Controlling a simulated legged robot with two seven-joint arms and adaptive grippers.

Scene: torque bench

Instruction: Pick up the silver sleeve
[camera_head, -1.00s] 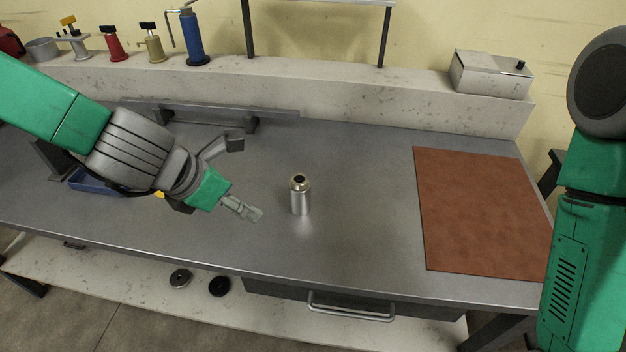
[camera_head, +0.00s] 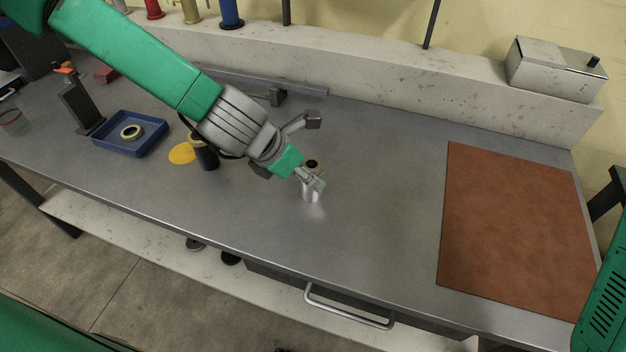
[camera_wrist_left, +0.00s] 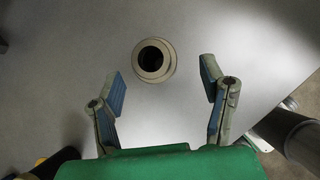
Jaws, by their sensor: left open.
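The silver sleeve (camera_head: 312,194) stands upright on the grey bench in the head view, partly hidden behind my left gripper's fingers. In the left wrist view the silver sleeve (camera_wrist_left: 167,65) shows from above as a round rim with a dark hole. My left gripper (camera_head: 311,180) is open and reaches down to the sleeve from the left. In the left wrist view the left gripper (camera_wrist_left: 162,80) has its blue-padded fingers spread, with the sleeve just ahead of the gap between the tips. No contact shows. My right gripper is out of view.
A blue tray (camera_head: 151,131) holding a ring, a yellow disc (camera_head: 181,153) and a dark cylinder (camera_head: 206,157) are to the left. A brown mat (camera_head: 515,230) lies to the right. A raised ledge (camera_head: 420,88) runs behind. The bench between sleeve and mat is clear.

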